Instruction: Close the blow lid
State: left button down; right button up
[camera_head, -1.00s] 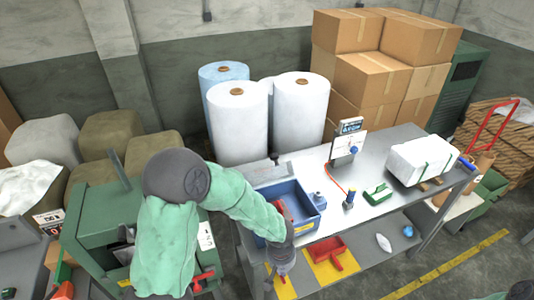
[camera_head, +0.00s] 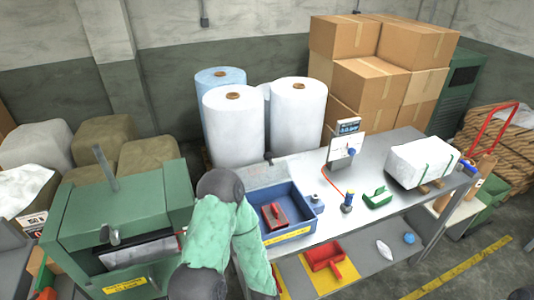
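A green machine (camera_head: 120,208) stands at the left, with a flat green top and an upright bar (camera_head: 106,167) on it. A pale, dark-edged panel (camera_head: 138,252) shows in the recess at its front, above a yellow label (camera_head: 124,285). I cannot tell which part is the blow lid or how far open it is. My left arm, in a green sleeve, is bent between the machine and the bench. Its elbow is high and its forearm runs down out of the bottom edge, so my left gripper is out of view. My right gripper is not in view.
The grey bench (camera_head: 378,213) holds a blue tray (camera_head: 290,238) with a red-handled tool (camera_head: 274,216) inside, and a white wrapped block (camera_head: 418,163). A red scoop (camera_head: 325,256) lies on the lower shelf. White film rolls (camera_head: 298,115) and cartons (camera_head: 370,90) stand behind.

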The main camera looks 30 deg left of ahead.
aim_at(268, 157)
jog(key=i+l+u, duration=0.3)
jog(key=i+l, duration=0.35)
jog(key=l, duration=0.1)
